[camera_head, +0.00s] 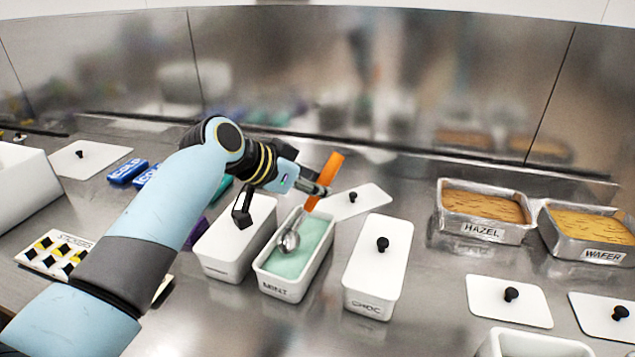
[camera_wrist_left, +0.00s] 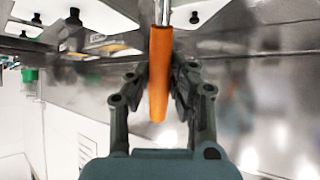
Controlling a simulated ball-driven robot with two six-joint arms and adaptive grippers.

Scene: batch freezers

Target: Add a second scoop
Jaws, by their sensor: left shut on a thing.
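My left gripper (camera_head: 318,189) is shut on the orange handle of a scoop (camera_head: 325,179), above the mint tub (camera_head: 268,284). The metal scoop head (camera_head: 289,241) hangs down at the left side of the open tub, over or at the pale green mint ice cream (camera_head: 303,252). I cannot tell whether it touches the ice cream. In the left wrist view the fingers (camera_wrist_left: 161,85) close around the orange handle (camera_wrist_left: 160,75), and the metal shaft runs up out of the frame. My right gripper does not show.
A lidded white tub (camera_head: 236,243) stands left of the mint tub, and the lidded choc tub (camera_head: 378,265) stands right. A loose lid (camera_head: 357,202) lies behind. Hazel (camera_head: 484,214) and wafer (camera_head: 590,234) metal pans stand at right. Blue cold packs (camera_head: 127,172) lie at left.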

